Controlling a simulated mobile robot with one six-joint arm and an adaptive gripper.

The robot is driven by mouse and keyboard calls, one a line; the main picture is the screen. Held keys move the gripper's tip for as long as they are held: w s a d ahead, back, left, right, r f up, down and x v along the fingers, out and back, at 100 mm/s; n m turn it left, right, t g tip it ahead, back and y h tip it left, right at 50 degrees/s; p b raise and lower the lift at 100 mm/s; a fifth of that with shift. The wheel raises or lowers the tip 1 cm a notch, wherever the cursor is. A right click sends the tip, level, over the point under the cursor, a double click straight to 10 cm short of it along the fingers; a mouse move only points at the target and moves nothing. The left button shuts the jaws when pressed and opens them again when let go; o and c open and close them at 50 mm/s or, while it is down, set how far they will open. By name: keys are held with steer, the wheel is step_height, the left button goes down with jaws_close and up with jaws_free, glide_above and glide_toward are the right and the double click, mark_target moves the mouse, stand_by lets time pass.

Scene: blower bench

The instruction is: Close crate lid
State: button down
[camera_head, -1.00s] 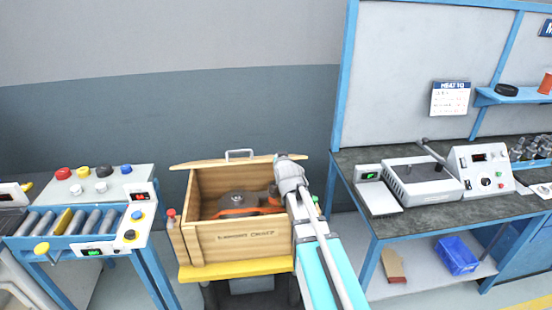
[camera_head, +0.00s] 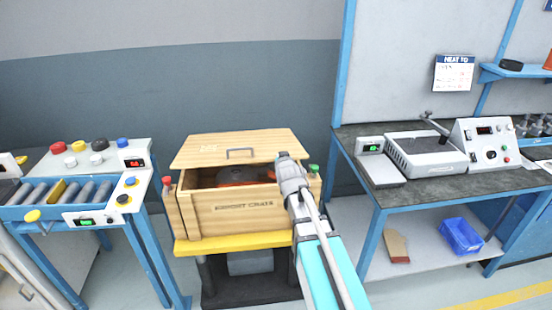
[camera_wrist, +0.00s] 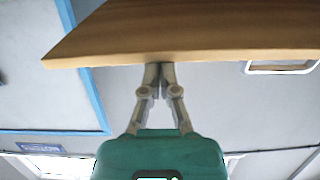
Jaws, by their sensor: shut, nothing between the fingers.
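The wooden crate (camera_head: 232,216) stands on a yellow-topped stand in the head view. Its lid (camera_head: 240,146), with a grey handle (camera_head: 241,154), is partly lowered and tilted over the opening, leaving a gap at the front. An orange and dark part (camera_head: 240,175) shows through the gap inside. My gripper (camera_wrist: 160,68) is shut and empty, its fingertips at the lid's edge (camera_wrist: 190,35) in the wrist view, seemingly touching it. The handle (camera_wrist: 282,67) shows at right there. In the head view my arm covers the crate's right front, and the fingertips are hidden.
A roller table (camera_head: 60,200) with buttons stands at left. A workbench (camera_head: 400,200) with a hotplate and control box stands at right, close to the crate. A blue bin (camera_head: 461,236) sits on its lower shelf. Red and green knobs flank the crate.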

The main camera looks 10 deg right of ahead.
step_height(320, 180, down, 6)
steer(key=s+b, duration=0.1)
steer(key=b, duration=0.4)
steer(key=shift+s, duration=0.15)
stand_by(0.3)
step_height(320, 180, up, 4)
steer(key=p, duration=0.4)
steer(key=s+f+b, duration=0.2)
steer(key=s, duration=0.7)
steer(key=shift+s+a+f, duration=0.2)
steer(key=shift+a+f, duration=0.05)
steer(key=shift+a, duration=0.1)
